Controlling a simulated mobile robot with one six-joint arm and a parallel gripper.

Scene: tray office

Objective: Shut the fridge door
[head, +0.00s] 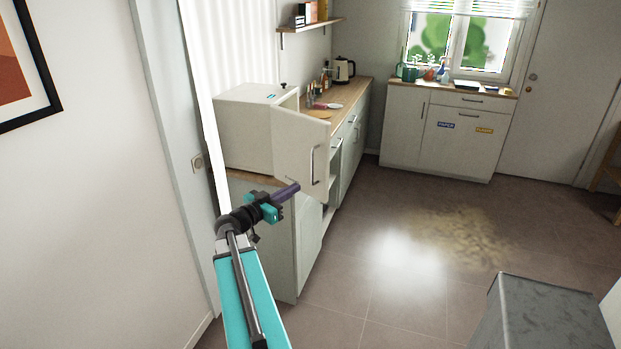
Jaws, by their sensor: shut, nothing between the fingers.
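The small white fridge (240,128) stands on the near end of the wooden counter, against the wall. Its door (292,150) stands open, swung out over the counter's front edge, with a grey vertical handle (312,165) on its face. My gripper (294,188) is shut and empty, its dark purple fingers pointing right. In the picture its tip overlaps the lower part of the door; I cannot tell whether it touches. The fridge's inside is mostly hidden behind the door.
Bottles, a board and a kettle (344,70) stand farther along the counter. A lower cabinet (447,130) stands under the window. A grey box-like piece (545,315) is at the lower right. The middle of the tiled floor is clear.

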